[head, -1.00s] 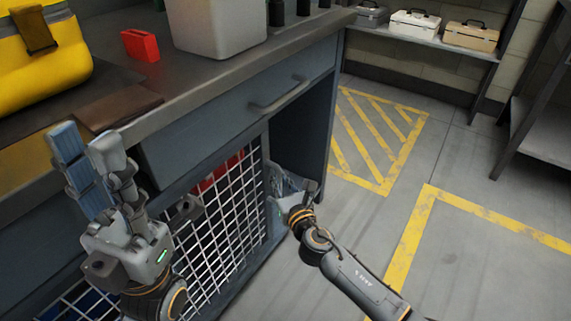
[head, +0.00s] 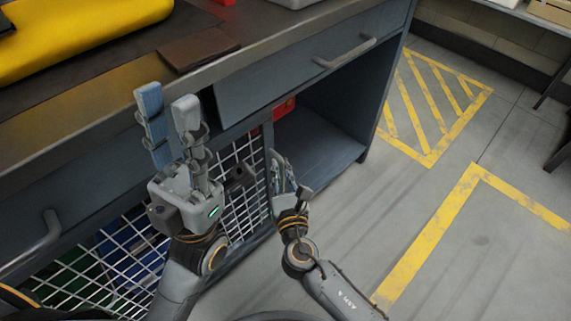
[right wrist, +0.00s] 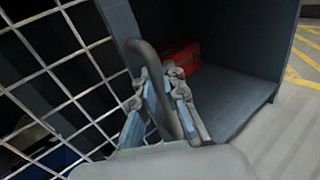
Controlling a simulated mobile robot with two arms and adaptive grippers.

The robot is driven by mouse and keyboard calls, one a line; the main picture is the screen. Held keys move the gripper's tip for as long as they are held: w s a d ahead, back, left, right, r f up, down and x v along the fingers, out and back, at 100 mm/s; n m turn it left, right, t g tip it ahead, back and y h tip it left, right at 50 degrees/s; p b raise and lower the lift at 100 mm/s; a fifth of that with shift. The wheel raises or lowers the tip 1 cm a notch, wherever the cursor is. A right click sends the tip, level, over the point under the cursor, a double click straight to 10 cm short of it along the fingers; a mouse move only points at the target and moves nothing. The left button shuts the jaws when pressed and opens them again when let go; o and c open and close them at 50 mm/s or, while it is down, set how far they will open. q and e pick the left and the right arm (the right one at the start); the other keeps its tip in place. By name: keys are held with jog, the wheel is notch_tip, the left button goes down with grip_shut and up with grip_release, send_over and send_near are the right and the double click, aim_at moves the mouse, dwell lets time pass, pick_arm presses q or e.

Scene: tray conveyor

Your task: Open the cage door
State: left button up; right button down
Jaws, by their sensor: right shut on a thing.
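The cage door (head: 243,180) is a white wire grid in a dark frame at the front of the workbench's lower compartment. My right gripper (head: 280,170) is at the door's right edge. In the right wrist view, its two blue-padded fingers (right wrist: 164,100) are shut around the dark curved door handle (right wrist: 150,62). The grid is to the left of the fingers there. My left gripper (head: 167,110) points up in front of the bench, open and empty, hiding part of the door.
A red box (right wrist: 180,60) sits inside the compartment. More wire grid (head: 120,262) covers the bench front at left. A drawer handle (head: 345,52) juts out above the opening. The floor at right is free.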

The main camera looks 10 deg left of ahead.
jog(key=shift+d+f, duration=0.1)
jog(key=shift+f, duration=0.05)
jog(key=c, duration=1.7)
grip_release()
jog(key=shift+o, duration=0.2)
jog(key=shift+s, duration=0.1)
jog(key=v, duration=1.1)
jog(key=shift+s+d, duration=0.15)
jog(key=shift+s, duration=0.25)
